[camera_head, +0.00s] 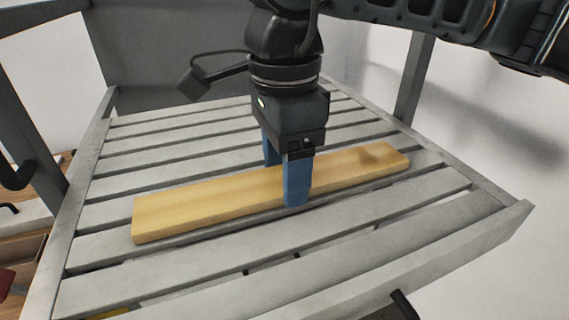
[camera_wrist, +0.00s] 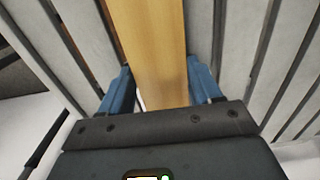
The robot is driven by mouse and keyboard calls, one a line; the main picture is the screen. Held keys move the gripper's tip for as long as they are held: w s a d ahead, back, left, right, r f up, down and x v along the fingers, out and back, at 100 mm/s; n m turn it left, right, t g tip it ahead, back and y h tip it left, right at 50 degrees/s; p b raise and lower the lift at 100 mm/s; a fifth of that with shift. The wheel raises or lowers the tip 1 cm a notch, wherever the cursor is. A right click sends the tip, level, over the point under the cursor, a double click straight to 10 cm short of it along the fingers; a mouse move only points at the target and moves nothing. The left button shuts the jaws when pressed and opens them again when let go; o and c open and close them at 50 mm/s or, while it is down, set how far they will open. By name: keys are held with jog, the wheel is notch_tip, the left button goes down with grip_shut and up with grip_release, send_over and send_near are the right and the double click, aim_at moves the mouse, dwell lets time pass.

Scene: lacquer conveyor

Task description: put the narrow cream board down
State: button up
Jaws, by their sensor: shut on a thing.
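The narrow cream board (camera_head: 205,204) is a long pale-yellow wooden plank. In the head view it lies across the middle of the slatted grey surface, its right end a little farther back than its left. My gripper (camera_head: 284,178) points down over the board's middle, with one blue finger in front and one behind, shut on it. In the wrist view the board (camera_wrist: 155,50) runs between the two blue fingers of my gripper (camera_wrist: 160,88). The board looks at or very near the slats; I cannot tell whether it touches them.
The slatted grey surface (camera_head: 330,259) has raised side edges and bare slats in front of and behind the board. A grey upright panel (camera_head: 160,50) stands at the back left. Grey posts stand at both sides. A brown box (camera_head: 22,247) is at the lower left.

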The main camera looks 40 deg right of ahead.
jog(key=shift+f, duration=0.15)
jog(key=o, duration=1.2)
notch_tip(320, 180, up, 12)
jog(key=shift+r+b, duration=0.2)
jog(key=shift+b, duration=0.1)
jog(key=shift+a, duration=0.1)
